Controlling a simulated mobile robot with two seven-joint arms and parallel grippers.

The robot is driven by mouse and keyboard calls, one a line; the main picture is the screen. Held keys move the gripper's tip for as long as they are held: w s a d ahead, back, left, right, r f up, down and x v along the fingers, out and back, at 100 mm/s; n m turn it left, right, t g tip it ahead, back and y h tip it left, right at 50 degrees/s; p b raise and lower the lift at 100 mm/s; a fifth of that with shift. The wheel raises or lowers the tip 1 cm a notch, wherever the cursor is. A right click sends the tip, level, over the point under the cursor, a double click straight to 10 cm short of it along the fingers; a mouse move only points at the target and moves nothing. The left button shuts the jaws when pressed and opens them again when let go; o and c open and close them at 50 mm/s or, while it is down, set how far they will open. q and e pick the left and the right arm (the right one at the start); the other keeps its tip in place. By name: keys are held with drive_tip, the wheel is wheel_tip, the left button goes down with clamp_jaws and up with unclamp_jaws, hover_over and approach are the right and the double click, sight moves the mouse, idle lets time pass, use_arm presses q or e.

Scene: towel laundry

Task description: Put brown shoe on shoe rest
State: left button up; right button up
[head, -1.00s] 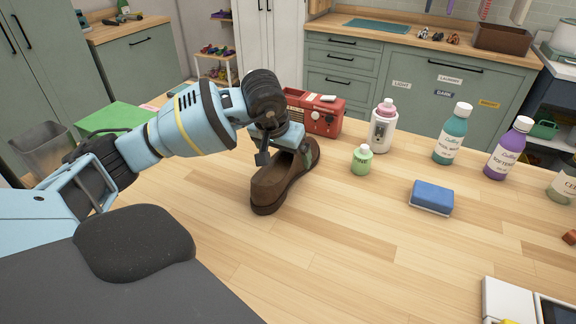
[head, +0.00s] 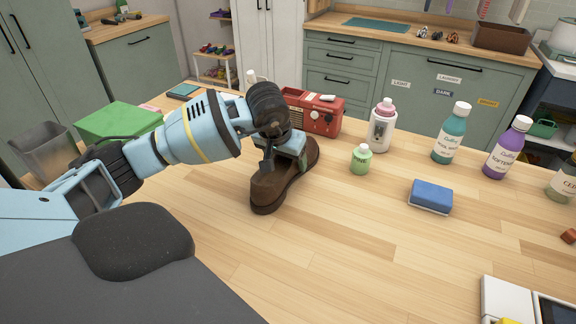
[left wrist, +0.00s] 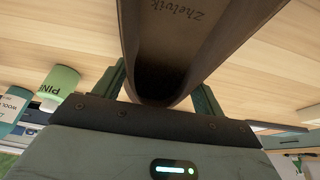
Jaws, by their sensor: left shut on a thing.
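The brown shoe (head: 268,194) stands on the wooden table, left of the middle in the head view. My left gripper (head: 277,165) reaches it from above and is shut on it. The left wrist view shows the shoe (left wrist: 180,40) between the two fingers (left wrist: 163,88), with lettering on its insole. The gripper covers part of the shoe in the head view. My right gripper is not in view. I see no clear shoe rest; a rack with colourful items (head: 215,55) stands in the far background, too small to tell.
A red radio-like box (head: 322,117) is just behind the shoe. A small green bottle (head: 361,158), a white bottle (head: 381,128) and a blue sponge (head: 431,196) stand to the right. A green box (head: 118,122) is at left. The table's front middle is clear.

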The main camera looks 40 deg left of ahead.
sight(286, 163)
use_arm(q)
drive_tip(key=shift+r, duration=0.15)
drive_tip(key=shift+r, duration=0.45)
wheel_tip(286, 163, up, 2)
drive_tip(key=shift+w+r, duration=0.1)
drive_tip(key=shift+r, duration=0.1)
drive_tip(key=s+d+r+b, duration=0.1)
drive_tip(key=s+d, duration=0.8)
drive_tip(key=s, duration=0.4)
drive_tip(key=shift+s+d+r+b, duration=0.15)
drive_tip(key=shift+r+b, duration=0.1)
drive_tip(key=shift+b, duration=0.05)
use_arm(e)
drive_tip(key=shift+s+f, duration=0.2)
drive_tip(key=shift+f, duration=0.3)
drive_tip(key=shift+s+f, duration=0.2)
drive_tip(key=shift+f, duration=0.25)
